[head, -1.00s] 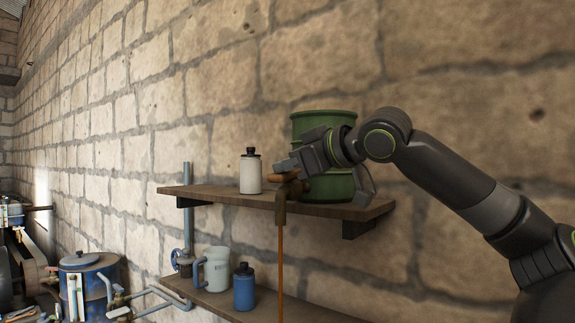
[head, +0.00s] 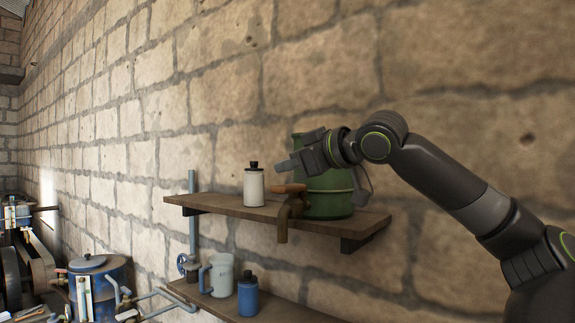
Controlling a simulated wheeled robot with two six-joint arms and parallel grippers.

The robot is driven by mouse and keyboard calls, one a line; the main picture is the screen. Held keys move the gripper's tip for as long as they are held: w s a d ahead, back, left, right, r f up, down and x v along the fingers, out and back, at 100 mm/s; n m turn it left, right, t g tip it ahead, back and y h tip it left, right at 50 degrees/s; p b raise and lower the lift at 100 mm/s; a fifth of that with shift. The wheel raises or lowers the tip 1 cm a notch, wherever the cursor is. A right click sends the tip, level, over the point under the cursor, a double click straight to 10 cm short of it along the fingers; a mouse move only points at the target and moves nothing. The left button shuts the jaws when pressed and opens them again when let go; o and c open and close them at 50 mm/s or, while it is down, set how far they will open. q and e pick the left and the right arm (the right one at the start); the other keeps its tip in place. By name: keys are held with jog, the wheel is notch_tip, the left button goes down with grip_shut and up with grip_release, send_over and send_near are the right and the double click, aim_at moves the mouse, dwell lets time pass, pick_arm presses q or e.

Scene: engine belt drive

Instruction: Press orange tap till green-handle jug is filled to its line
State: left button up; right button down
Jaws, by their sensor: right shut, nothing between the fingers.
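The tap (head: 284,220) sticks out from the green drum (head: 335,198) on the upper shelf, with an orange lever (head: 288,188) on top. No stream shows below its spout. My right gripper (head: 284,166) is shut and empty, a little above the lever with a gap between them. No green-handled jug is in view; the space below the spout shows only wall and the lower shelf's edge. My left gripper is not in view.
A white bottle (head: 254,186) stands on the upper shelf (head: 230,206), left of the tap. A pale mug (head: 221,276) with a blue-grey handle and a blue bottle (head: 247,296) stand on the lower shelf. A blue tank (head: 98,285) and pipes are at lower left.

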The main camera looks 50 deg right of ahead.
jog(key=b+v, duration=0.3)
jog(key=v, duration=0.6)
jog(key=shift+d+b, duration=0.25)
jog(key=shift+b, duration=0.15)
jog(key=shift+f, duration=0.1)
